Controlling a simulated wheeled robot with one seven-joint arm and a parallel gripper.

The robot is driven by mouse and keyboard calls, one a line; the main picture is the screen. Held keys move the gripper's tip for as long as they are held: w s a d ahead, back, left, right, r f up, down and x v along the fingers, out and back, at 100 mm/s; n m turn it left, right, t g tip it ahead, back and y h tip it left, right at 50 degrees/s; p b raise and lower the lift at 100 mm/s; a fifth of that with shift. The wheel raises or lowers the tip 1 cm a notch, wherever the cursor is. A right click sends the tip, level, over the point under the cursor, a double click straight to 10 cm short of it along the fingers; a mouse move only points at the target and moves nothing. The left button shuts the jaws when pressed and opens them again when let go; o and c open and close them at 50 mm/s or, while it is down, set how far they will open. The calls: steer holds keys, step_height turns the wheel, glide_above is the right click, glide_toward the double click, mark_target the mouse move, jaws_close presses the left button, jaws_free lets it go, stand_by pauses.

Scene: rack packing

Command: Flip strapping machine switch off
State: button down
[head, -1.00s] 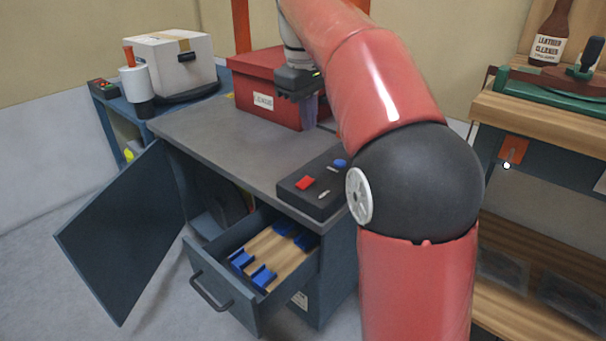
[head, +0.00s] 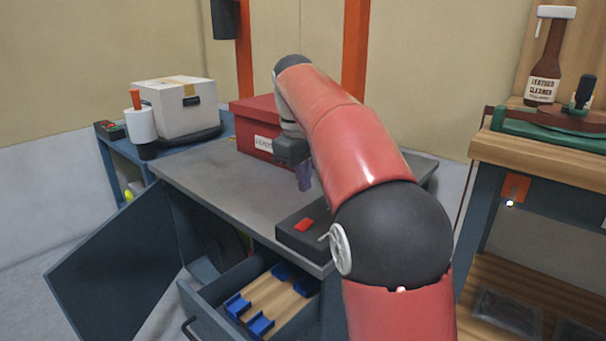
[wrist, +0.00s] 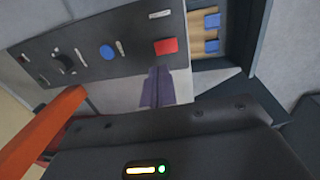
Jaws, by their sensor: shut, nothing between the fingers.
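The black control panel (head: 291,240) sits at the right front of the grey-topped strapping machine table. A red square switch (head: 306,224) is on it and shows in the wrist view (wrist: 165,46). There the panel also carries a blue round button (wrist: 107,52), a dark knob (wrist: 65,62) and small pale labels. In the head view my arm hides the panel's right part. My gripper (head: 304,180) is shut and empty, its purple fingers pointing down above the tabletop, behind the panel. In the wrist view the fingertips (wrist: 157,78) appear just beside the red switch, with no clear contact.
A red lidded box (head: 252,128) stands on the table behind my gripper, beside the orange arch (head: 355,50). An open drawer (head: 225,310) with blue holders juts out below the panel. An open cabinet door (head: 115,265) is at left. The tabletop's left part is clear.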

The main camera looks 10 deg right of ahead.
mark_target(308, 221)
steer(key=f, duration=0.2)
steer(key=f+b, duration=0.1)
steer(key=f, duration=0.2)
steer(key=f+b, duration=0.1)
steer(key=f, duration=0.2)
steer(key=shift+w+d+f, duration=0.2)
steer(key=shift+w+d, duration=0.05)
steer(key=shift+d, duration=0.15)
steer(key=shift+p, duration=0.3)
